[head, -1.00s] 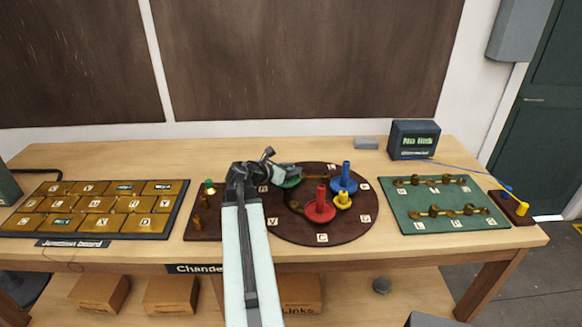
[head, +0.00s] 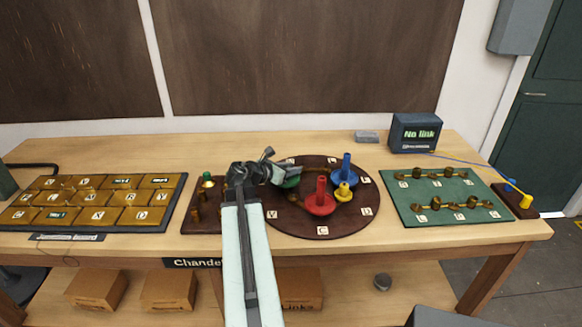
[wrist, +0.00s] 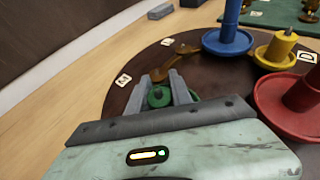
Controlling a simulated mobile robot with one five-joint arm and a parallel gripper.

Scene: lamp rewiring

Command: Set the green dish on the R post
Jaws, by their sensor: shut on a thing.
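My gripper (head: 288,174) is shut on the green dish (wrist: 159,97) over the left part of the dark round board (head: 297,230). The green dish also shows in the head view (head: 292,183), partly hidden by the jaws. Its knob sits between the two fingers in the wrist view. A curved brass piece (wrist: 174,79) lies just beyond the fingers. Letter tags stand round the board's rim; I cannot make out which one is R. Whether the dish touches a post below is hidden.
On the board stand a red dish (head: 319,205), a blue dish (head: 344,179) and a small yellow dish (head: 342,195), right of my gripper. A brown block with brass pegs and a green-topped piece (head: 207,181) is at the left. A green panel (head: 446,213) lies at the right.

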